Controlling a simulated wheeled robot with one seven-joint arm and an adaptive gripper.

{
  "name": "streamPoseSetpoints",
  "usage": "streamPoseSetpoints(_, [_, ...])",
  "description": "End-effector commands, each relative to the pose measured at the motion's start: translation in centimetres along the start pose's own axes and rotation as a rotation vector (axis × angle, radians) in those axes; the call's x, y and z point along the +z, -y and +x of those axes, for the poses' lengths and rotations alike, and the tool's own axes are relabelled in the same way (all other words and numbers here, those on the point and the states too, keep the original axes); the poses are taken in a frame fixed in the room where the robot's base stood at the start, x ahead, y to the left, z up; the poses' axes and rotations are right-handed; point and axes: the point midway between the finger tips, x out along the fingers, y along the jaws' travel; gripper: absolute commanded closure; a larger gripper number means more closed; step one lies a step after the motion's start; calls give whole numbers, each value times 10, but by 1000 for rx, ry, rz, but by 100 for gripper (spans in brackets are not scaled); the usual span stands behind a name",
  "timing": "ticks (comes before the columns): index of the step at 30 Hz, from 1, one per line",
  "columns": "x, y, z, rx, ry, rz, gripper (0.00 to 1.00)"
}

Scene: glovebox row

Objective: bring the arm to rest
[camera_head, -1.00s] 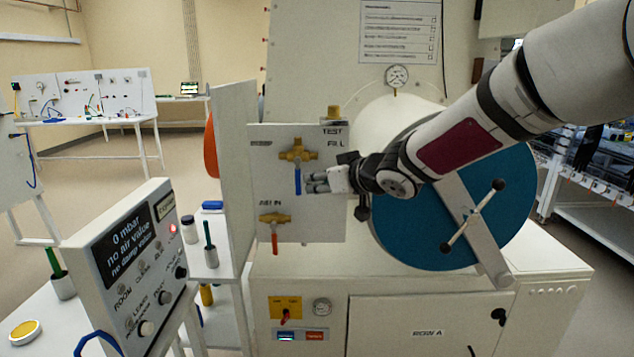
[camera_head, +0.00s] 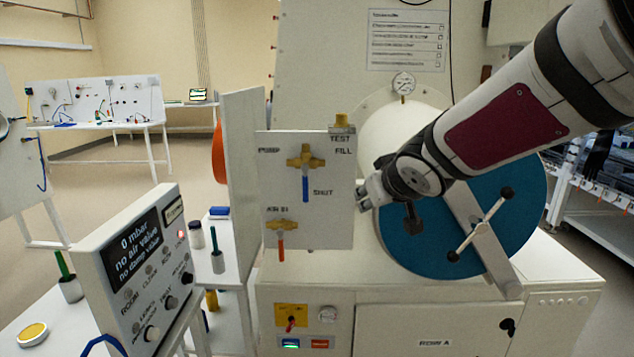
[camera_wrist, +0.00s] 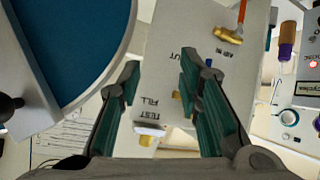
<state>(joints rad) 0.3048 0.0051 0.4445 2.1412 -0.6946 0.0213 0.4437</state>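My gripper (camera_head: 366,194) is in front of the glovebox, just right of the valve panel (camera_head: 325,225) and left of the round blue door (camera_head: 470,240). In the wrist view its two green-padded fingers (camera_wrist: 155,95) stand apart with nothing held between them. The valve panel also shows behind the fingers (camera_wrist: 185,30). The blue-handled valve (camera_head: 305,175) hangs straight down on the panel, clear of my gripper. The red-handled valve (camera_head: 281,240) below it also points down. My arm (camera_head: 500,130) reaches in from the upper right.
A control box (camera_head: 135,265) reading "0 mbar" stands at the lower left. A pale side panel (camera_head: 241,170) stands left of the valves. The blue door carries a crossbar handle (camera_head: 480,225). Open floor (camera_head: 180,175) lies at the left.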

Motion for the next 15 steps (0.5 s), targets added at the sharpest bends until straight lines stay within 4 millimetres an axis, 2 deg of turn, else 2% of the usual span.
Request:
streamPoseSetpoints(1, [10, -9, -22, 52, 36, 2, 68])
streamPoseSetpoints(7, [70, -35, -107, 196, 217, 78, 68])
streamPoseSetpoints(11, [116, -33, -162, 215, 330, 155, 68])
streamPoseSetpoints(15, [166, -16, -212, 168, 435, 242, 68])
